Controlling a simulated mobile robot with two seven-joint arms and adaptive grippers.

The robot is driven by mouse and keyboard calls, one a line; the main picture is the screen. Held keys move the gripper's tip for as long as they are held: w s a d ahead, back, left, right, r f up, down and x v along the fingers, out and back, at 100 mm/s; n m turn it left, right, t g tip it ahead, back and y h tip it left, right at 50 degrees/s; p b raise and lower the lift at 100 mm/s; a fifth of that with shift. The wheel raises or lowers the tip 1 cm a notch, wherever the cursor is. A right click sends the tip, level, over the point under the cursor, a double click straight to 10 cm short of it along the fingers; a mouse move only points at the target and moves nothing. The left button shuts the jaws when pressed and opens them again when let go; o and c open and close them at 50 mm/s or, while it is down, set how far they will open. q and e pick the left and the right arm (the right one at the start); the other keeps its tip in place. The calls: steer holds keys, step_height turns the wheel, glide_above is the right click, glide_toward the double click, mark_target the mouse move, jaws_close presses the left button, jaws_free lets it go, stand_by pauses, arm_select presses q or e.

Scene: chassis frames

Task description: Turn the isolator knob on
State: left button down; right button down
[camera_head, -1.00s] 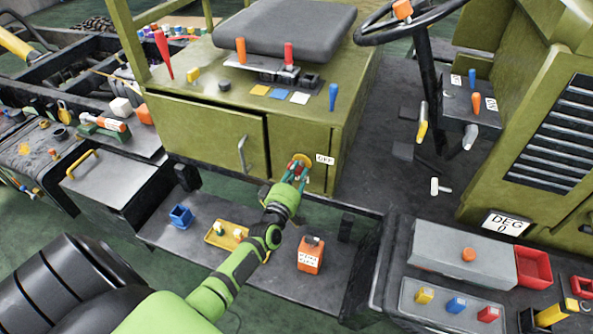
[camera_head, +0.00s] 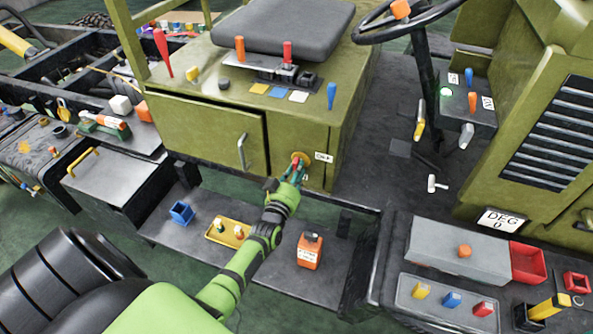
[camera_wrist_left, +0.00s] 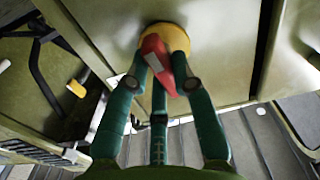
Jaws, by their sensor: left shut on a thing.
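The isolator knob is a red handle on a round yellow base (camera_head: 301,158), on the front of the olive cabinet below the seat. In the left wrist view the red handle (camera_wrist_left: 153,52) sits tilted in front of its yellow base (camera_wrist_left: 178,33). My left gripper (camera_head: 293,172) is shut on the red handle, with green fingers on both sides of it (camera_wrist_left: 160,75). A small white label (camera_head: 323,157) is right of the knob; its text is too small to read surely. My right gripper is not in view.
The cabinet door with a handle (camera_head: 242,150) is left of the knob. A shelf below holds a yellow tray (camera_head: 212,236), a blue bin (camera_head: 181,213) and an orange box (camera_head: 309,252).

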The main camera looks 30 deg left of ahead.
arm_select(q)
steer(key=shift+m, duration=0.9)
steer(key=c, duration=1)
jaws_free()
steer(key=shift+c, duration=0.2)
steer(key=v, duration=1.2)
steer(key=shift+d, duration=0.1)
